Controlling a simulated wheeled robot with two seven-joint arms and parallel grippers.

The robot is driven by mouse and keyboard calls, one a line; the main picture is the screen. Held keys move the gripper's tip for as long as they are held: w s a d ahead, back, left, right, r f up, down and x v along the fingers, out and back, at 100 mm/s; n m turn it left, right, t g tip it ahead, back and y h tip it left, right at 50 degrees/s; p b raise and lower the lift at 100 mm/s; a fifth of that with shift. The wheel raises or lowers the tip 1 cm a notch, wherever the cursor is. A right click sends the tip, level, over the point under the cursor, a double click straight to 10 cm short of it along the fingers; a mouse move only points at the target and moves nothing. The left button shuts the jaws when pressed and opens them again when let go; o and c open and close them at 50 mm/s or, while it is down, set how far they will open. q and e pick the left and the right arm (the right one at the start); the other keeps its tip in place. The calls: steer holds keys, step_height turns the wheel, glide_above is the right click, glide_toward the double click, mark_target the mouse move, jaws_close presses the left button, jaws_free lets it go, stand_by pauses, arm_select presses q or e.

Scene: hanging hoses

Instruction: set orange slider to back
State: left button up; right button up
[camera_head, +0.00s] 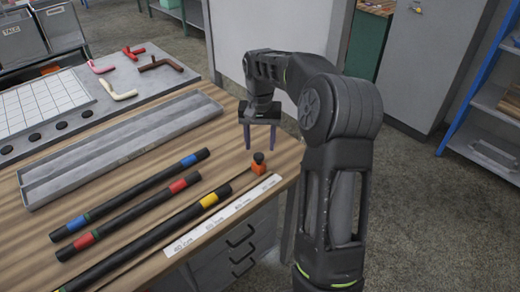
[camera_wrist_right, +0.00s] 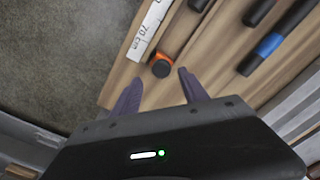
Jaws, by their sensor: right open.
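The orange slider (camera_head: 259,168) is a small orange block with a dark knob on top. It sits at the far end of a thin dark rail (camera_head: 230,187), beside a white measuring strip (camera_head: 225,216) on the wooden table. In the right wrist view the slider (camera_wrist_right: 160,65) shows between and beyond the fingertips. My right gripper (camera_head: 260,148) is open and empty, with its fingers pointing down, above the table's far right edge and just behind the slider. It also shows in the right wrist view (camera_wrist_right: 157,88). My left gripper does not show.
Several black hoses with coloured bands (camera_head: 130,215) lie left of the rail. A grey tray (camera_head: 120,148) lies behind them. Coloured bent pipes (camera_head: 120,90) and a white grid board (camera_head: 45,105) lie farther back. Drawers (camera_head: 240,250) are under the table. Floor is open to the right.

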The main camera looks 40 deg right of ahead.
mark_target(260, 155)
step_height(260, 155, up, 4)
steer(key=shift+r, duration=0.1)
stand_by(0.6)
